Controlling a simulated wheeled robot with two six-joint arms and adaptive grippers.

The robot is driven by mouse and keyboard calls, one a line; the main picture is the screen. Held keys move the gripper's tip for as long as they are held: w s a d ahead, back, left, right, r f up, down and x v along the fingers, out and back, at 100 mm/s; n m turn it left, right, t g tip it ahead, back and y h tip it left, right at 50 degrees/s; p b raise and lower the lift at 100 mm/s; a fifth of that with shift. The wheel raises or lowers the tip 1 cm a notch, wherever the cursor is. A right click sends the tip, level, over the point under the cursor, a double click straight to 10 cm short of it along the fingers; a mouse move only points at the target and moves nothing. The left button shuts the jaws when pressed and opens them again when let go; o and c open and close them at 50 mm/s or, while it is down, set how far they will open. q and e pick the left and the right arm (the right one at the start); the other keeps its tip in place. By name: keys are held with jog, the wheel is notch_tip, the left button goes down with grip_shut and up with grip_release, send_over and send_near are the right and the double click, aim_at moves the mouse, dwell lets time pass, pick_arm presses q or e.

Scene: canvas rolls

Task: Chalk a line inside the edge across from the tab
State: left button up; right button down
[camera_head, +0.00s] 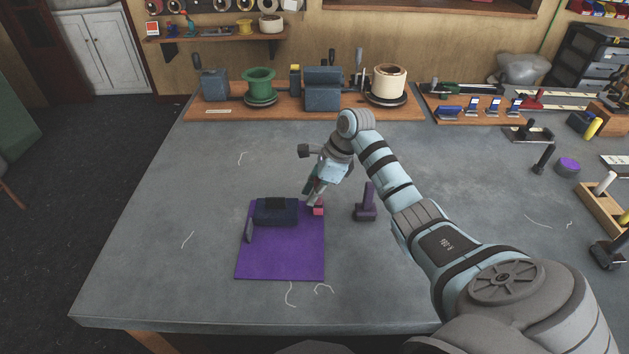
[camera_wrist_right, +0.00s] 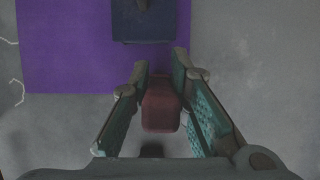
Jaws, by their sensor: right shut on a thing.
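A purple canvas sheet (camera_head: 283,255) lies flat on the grey table; its corner also shows in the wrist view (camera_wrist_right: 62,55). A dark navy block (camera_head: 277,213) rests along its far edge and shows at the top of the wrist view (camera_wrist_right: 150,25). A slim grey piece (camera_head: 248,231) sits at the left edge; I cannot tell if it is the tab. My right gripper (camera_head: 317,203) is at the far right corner, shut on a small red block (camera_wrist_right: 161,106), which overlaps the right edge in view. Whether the block touches the canvas is unclear. My left gripper is out of view.
A purple upright-handled tool (camera_head: 366,207) stands just right of the canvas. Wooden boards at the back hold a green spool (camera_head: 259,84), a cream pot (camera_head: 388,83) and grey blocks. Thin pale threads (camera_head: 290,294) lie about. The table's left side is mostly clear.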

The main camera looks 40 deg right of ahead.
jog(key=shift+s+a+r, duration=0.15)
jog(key=shift+s+a, duration=0.05)
jog(key=shift+s, duration=0.1)
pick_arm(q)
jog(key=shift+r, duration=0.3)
